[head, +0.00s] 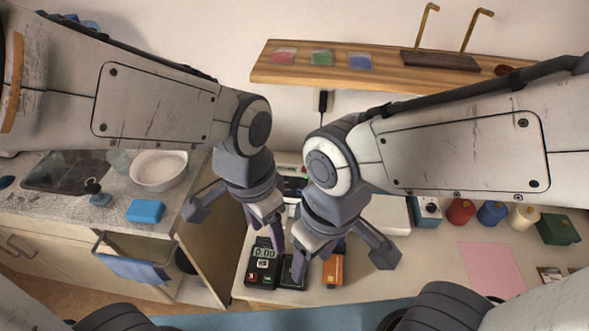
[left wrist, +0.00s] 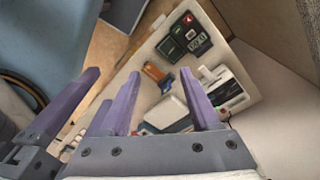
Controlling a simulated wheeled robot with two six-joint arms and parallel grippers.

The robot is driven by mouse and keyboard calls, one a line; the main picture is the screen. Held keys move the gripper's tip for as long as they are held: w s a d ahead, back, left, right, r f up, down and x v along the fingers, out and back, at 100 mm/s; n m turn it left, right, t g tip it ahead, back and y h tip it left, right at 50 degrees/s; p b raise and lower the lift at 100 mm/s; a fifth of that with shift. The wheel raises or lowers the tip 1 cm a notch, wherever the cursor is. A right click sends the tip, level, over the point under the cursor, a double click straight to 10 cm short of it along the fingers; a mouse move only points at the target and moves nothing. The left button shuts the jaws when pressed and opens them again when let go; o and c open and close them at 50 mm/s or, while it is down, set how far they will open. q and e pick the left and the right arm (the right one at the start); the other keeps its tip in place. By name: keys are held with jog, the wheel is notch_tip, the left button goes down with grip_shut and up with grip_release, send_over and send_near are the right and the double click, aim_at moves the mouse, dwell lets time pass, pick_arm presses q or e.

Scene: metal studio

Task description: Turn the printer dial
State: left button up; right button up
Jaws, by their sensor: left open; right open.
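A pale device with dark panels, which looks like the printer (head: 290,184), stands at the back of the desk, largely hidden behind my grippers in the head view. In the left wrist view the printer (left wrist: 228,88) shows more fully, with a dark slot and small coloured lights. I cannot make out its dial. My left gripper (head: 232,216) is open and empty, above the desk's left end and in front of the printer. My right gripper (head: 342,258) is open and empty, close beside it on the right, above the desk's front part.
Coloured pots (head: 461,211) and a pink sheet (head: 492,270) lie right. A wooden shelf (head: 390,69) hangs above. A counter with a bowl (head: 158,170) stands left.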

pick_arm(q)
jog(key=w+d+f+m+p, duration=0.25)
jog(key=w+m, duration=0.35)
jog(key=w, duration=0.5)
jog(key=w+d+f+m+p, duration=0.1)
jog(key=w+f+m+p, duration=0.15)
jog(key=w+m, duration=0.6)
jog(key=w+f+p, duration=0.2)
jog(key=w+f, duration=0.1)
jog(key=f, duration=0.2)
jog(key=w+a+f+m+p, duration=0.1)
jog(key=w+f+p, duration=0.1)
jog(key=f, duration=0.3)
jog(key=w+f+m+p, duration=0.1)
jog(key=w+f+p, duration=0.1)
jog(key=w+f, duration=0.2)
jog(key=shift+a+f+m+y, duration=0.15)
jog(key=shift+f+m+y, duration=0.1)
jog(key=shift+f+y, duration=0.15)
jog(key=shift+f, duration=0.5)
